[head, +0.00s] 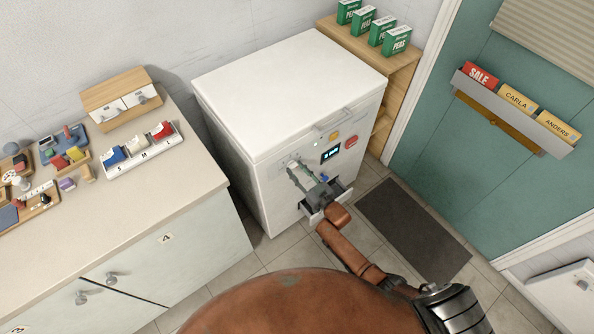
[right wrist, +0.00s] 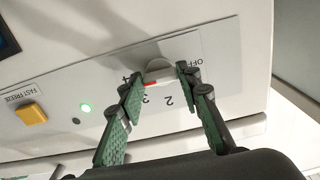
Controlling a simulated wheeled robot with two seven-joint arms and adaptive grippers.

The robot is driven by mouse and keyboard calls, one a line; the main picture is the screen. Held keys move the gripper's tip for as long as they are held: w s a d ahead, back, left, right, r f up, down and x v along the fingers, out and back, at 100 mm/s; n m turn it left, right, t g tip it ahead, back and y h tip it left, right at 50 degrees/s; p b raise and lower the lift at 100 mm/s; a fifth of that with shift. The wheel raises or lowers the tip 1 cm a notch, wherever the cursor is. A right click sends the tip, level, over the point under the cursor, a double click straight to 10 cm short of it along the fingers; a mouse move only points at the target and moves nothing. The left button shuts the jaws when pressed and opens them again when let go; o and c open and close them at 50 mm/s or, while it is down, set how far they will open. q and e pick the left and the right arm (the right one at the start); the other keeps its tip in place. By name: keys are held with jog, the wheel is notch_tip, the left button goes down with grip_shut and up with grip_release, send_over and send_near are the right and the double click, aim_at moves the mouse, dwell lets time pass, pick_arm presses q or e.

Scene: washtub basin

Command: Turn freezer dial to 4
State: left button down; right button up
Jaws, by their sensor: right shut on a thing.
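The white chest freezer (head: 232,180) stands against the wall. Its dial (right wrist: 158,68) is a pale knob with a red mark, shown upside down in the right wrist view. Printed 2, 3 and OFF show around it, and a 4 is partly hidden by a finger. The red mark lies on the side of the 3 and 4; its exact setting is hard to read. My right gripper (right wrist: 158,80) has a green-padded finger on each side of the dial and is shut on it. In the head view, this gripper (head: 294,170) reaches the freezer front. My left gripper is out of view.
A counter (head: 185,195) stands left, a wooden shelf (head: 402,80) right. A dark mat (head: 415,225) lies before the teal door.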

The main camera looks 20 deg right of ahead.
jog(key=shift+f, duration=0.1)
jog(key=o, duration=1.2)
jog(key=shift+c, duration=0.2)
jog(key=v, duration=1.2)
jog(key=s+d+f+m+g+h, duration=0.1)
jog(key=s+d+f+g+h, duration=0.15)
jog(key=s+f, duration=0.55)
jog(key=s+d+f+g+h, duration=0.1)
jog(key=s+d+f+g, duration=0.3)
jog(key=f, duration=0.8)
jog(key=s+d+f+m+g+h, duration=0.1)
jog(key=s+f, duration=0.6)
jog(key=f, duration=0.3)
jog(key=s+f+g, duration=0.3)
jog(key=s+f, duration=0.2)
jog(key=s, duration=0.7)
jog(key=s+d+f+g+h, duration=0.1)
jog(key=s+f+g, duration=0.2)
jog(key=s, duration=1)
jog(key=s+d+f+g+h, duration=0.1)
jog(key=s+f+g, duration=0.2)
jog(key=s+f, duration=0.4)
jog(key=s, duration=0.5)
jog(key=shift+s+f, duration=0.15)
jog(key=shift+s, duration=0.2)
